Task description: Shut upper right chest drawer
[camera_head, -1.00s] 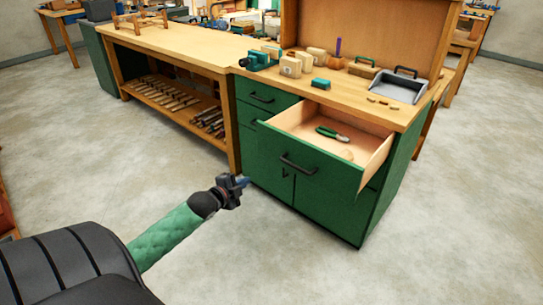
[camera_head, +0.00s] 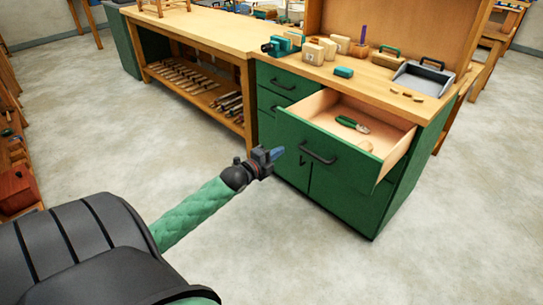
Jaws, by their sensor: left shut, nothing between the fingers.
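The upper right chest drawer (camera_head: 322,168) is pulled well out of the green chest (camera_head: 345,205). Its front is green with a dark bar handle (camera_head: 317,153), and its inside is pale wood. Green-handled pliers (camera_head: 352,124) lie in it, with a small pale item near the front. My left gripper (camera_head: 274,155) is shut and empty. In the picture it is just left of the drawer front and lower left of the handle; I see no clear contact. My right gripper is not in view.
A long workbench (camera_head: 200,30) with a tool shelf stands at the left. The concrete floor (camera_head: 120,150) in front is clear.

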